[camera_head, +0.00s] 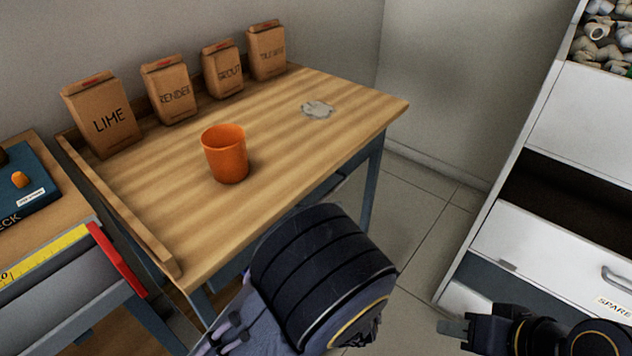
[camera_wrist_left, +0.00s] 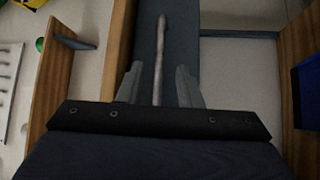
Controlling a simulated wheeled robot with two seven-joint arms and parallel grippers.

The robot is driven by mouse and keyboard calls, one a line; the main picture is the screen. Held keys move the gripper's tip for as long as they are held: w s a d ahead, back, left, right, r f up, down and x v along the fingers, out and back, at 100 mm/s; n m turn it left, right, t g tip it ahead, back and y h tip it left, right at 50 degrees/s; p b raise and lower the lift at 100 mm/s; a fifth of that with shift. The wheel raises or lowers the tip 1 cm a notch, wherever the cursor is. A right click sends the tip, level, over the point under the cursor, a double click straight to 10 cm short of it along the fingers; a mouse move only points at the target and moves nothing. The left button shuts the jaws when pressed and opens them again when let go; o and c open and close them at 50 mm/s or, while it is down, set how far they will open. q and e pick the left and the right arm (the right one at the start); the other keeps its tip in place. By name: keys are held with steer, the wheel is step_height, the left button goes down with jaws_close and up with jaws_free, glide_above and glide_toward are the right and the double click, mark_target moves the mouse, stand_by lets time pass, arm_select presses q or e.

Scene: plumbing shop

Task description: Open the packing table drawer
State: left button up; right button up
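A wooden-topped table (camera_head: 300,130) with blue-grey legs and frame stands at the centre of the head view; my left arm covers part of its front. In the left wrist view, a blue-grey drawer front (camera_wrist_left: 180,35) carries a thin metal bar handle (camera_wrist_left: 160,50). My left gripper (camera_wrist_left: 159,80) is open, one finger on each side of the bar, with gaps visible; the bar reaches between the fingers. The left gripper is hidden in the head view. My right gripper (camera_head: 455,328) is at the lower right, away from the table; its finger opening cannot be made out.
On the table stand an orange cup (camera_head: 225,155), several paper bags (camera_head: 103,118) and a flat grey piece (camera_head: 317,110). A second bench (camera_head: 45,225) with a yellow and red item is at left. A white bin cabinet (camera_head: 540,245) is at right. Floor (camera_head: 415,215) is clear between.

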mark_target(332, 189)
arm_select(q)
steer(key=w, duration=0.2)
steer(key=w+b, duration=0.1)
steer(key=w, duration=0.2)
steer(key=w+a+r, duration=0.1)
steer(key=w, duration=0.1)
steer(key=shift+w+b, duration=0.25)
steer(key=shift+b, duration=0.05)
steer(key=shift+c, duration=0.4)
jaws_close()
